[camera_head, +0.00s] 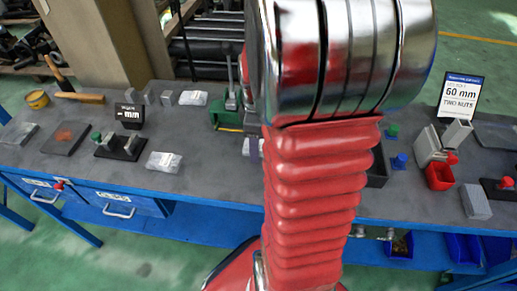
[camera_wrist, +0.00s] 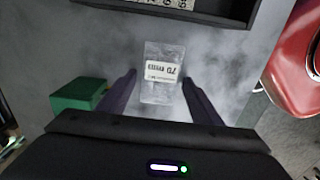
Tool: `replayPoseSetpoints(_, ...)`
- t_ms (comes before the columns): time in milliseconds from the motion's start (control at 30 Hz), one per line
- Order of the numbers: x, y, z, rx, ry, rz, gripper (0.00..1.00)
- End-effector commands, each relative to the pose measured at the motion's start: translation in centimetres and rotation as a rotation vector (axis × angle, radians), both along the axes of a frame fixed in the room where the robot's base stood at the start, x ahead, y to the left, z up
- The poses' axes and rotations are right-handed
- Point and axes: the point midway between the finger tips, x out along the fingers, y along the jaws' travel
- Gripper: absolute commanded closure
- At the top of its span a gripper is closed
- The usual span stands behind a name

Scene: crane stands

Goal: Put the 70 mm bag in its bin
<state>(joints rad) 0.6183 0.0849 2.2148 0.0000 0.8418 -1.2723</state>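A clear plastic bag with a white label reading 70 mm (camera_wrist: 163,75) lies flat on the grey bench top in the wrist view, its label upside down. My gripper (camera_wrist: 160,78) is open, with one dark finger on each side of the bag and gaps visible between. Whether the fingertips reach the bench is hard to tell. A dark-walled bin (camera_wrist: 225,18) with a printed strip inside crosses the top of the wrist view; I cannot tell which size it is for. In the head view my arm hides the gripper and the 70 mm bag.
A green block (camera_wrist: 78,93) stands left of my gripper. Two other bags, a nearer one (camera_head: 165,161) and a farther one (camera_head: 193,98), lie on the bench's left. Tools and stands crowd the bench.

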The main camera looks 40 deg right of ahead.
Motion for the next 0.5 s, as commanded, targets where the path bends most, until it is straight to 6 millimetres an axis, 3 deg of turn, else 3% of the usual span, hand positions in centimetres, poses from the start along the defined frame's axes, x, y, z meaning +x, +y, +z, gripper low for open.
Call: replayPoseSetpoints(500,0.02,0.03,0.01,0.000,0.000,0.001,0.78)
